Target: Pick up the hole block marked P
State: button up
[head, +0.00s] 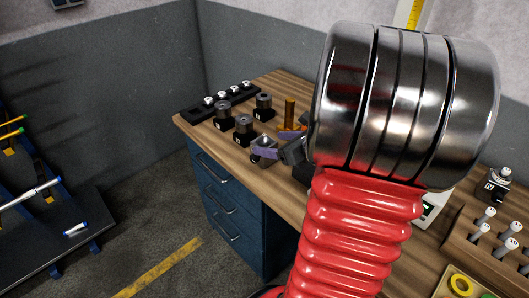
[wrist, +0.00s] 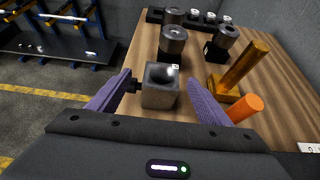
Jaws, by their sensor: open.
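A grey block with a round hole in its top (wrist: 160,97) stands on the wooden bench in the wrist view. A small white label shows at its far top edge, but I cannot read its letter. My gripper (wrist: 160,77) is open, with one purple finger to the left of the block and one to the right. I cannot tell whether either finger touches it. In the head view my gripper (head: 274,144) is low over the bench near its front edge, and the grey block is small and partly hidden there.
Several dark cylinders on black bases (head: 243,129) stand behind the block. A brass post (wrist: 246,68) and an orange cylinder (wrist: 246,107) are close to the right finger. A black rack (head: 196,114) lies at the far end. A wooden peg holder (head: 457,243) is at right.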

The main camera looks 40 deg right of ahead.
aim_at(259, 141)
jog(key=shift+w+f, duration=0.1)
jog(key=shift+w, duration=0.05)
jog(key=shift+x, duration=2.5)
jog(key=shift+d+f, duration=0.15)
jog(key=shift+c, duration=0.2)
grip_shut()
jog(key=shift+r, duration=0.2)
